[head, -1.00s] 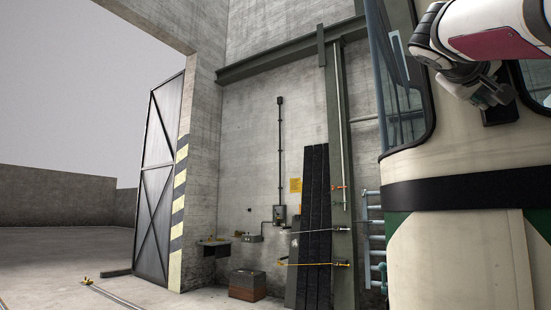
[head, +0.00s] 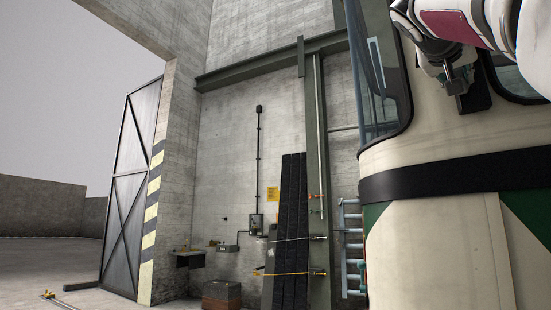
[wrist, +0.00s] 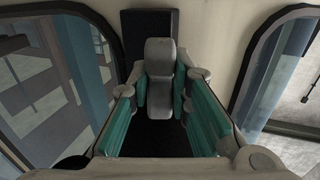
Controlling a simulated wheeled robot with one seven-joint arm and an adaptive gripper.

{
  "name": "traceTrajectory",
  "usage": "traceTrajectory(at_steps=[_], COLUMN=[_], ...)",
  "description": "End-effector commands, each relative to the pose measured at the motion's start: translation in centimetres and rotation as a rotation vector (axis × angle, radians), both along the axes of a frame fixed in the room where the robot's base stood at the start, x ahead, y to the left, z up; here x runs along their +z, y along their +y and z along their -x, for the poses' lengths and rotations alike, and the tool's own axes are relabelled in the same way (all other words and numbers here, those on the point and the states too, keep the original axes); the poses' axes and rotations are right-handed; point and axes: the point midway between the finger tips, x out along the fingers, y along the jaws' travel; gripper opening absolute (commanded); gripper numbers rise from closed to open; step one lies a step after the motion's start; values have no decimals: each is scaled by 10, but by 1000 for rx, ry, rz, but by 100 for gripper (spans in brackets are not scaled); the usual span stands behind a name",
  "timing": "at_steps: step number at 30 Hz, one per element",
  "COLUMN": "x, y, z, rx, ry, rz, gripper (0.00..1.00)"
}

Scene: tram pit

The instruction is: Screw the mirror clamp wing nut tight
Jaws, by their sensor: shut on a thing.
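My gripper (wrist: 160,92) shows from behind in the wrist view, its teal-padded fingers closed on both sides of a grey wing nut (wrist: 160,58). In the head view my gripper (head: 456,78) is at the upper right, against the black clamp block (head: 476,96) between the tram's windows. The wing nut is hard to make out there, and its threaded part is hidden.
The tram's cream body (head: 440,235) with a black band fills the right side. Dark windows flank the clamp in the wrist view. A blue ladder-like rack (head: 351,245), dark leaning planks (head: 290,230) and a wall shelf (head: 187,258) stand left. The floor at far left is mostly open.

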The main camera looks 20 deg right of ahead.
Motion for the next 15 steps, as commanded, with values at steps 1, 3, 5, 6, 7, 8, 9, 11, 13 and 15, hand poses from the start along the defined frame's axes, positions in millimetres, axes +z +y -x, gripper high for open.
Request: traceTrajectory(at_steps=[1,3,5,6,7,8,9,11,13,15], x=[-1,-1,-1,-1,-1,-1,-1,-1,-1,-1], y=[-1,-1,-1,-1,-1,-1,-1,-1,0,0], z=[0,0,0,0,0,0,0,0,0,0], rx=[-1,-1,-1,-1,-1,-1,-1,-1,-1,-1], ry=[-3,-7,-8,-8,-8,-8,-8,-8,-8,-7], rz=[-6,-7,-7,-7,-7,-7,-7,-7,-7,-7], gripper=[0,0,0,0,0,0,0,0,20,36])
